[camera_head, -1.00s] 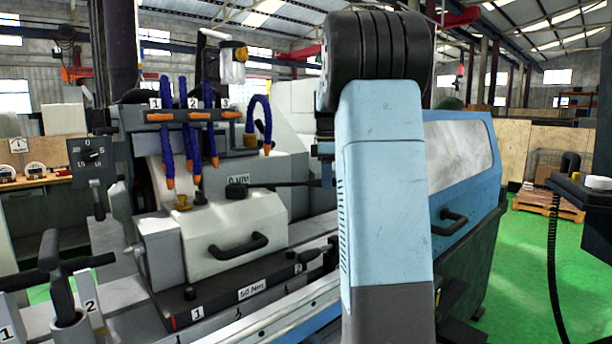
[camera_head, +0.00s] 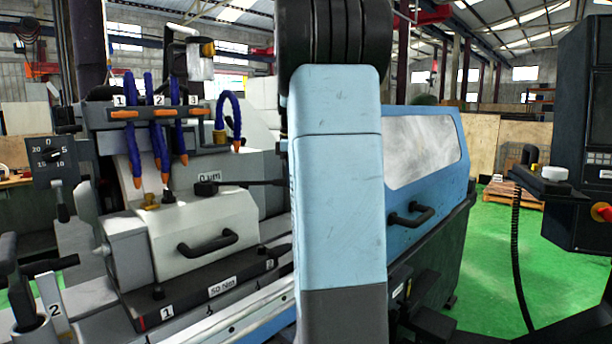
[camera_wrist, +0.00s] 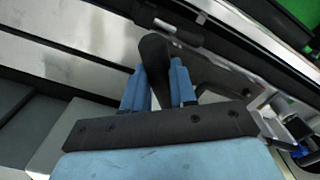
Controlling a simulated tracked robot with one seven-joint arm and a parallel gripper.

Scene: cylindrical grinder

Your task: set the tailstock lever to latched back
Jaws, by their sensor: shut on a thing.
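In the wrist view, my gripper (camera_wrist: 158,85) has two blue fingers, one on each side of a dark, rounded lever handle (camera_wrist: 153,55), and is shut on it. The handle's top end stands out past the fingertips. Its lower end is hidden behind the dark bar of my gripper. I take this handle to be the tailstock lever; no label on it shows. In the head view, my own blue arm link covers the middle, and both gripper and lever are hidden behind it.
In the head view, a white housing with a black handle (camera_head: 208,243) stands left of my arm. Blue coolant hoses (camera_head: 157,130) hang above it. A blue machine door with a window (camera_head: 428,150) is right of my arm. Green floor is open farther right.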

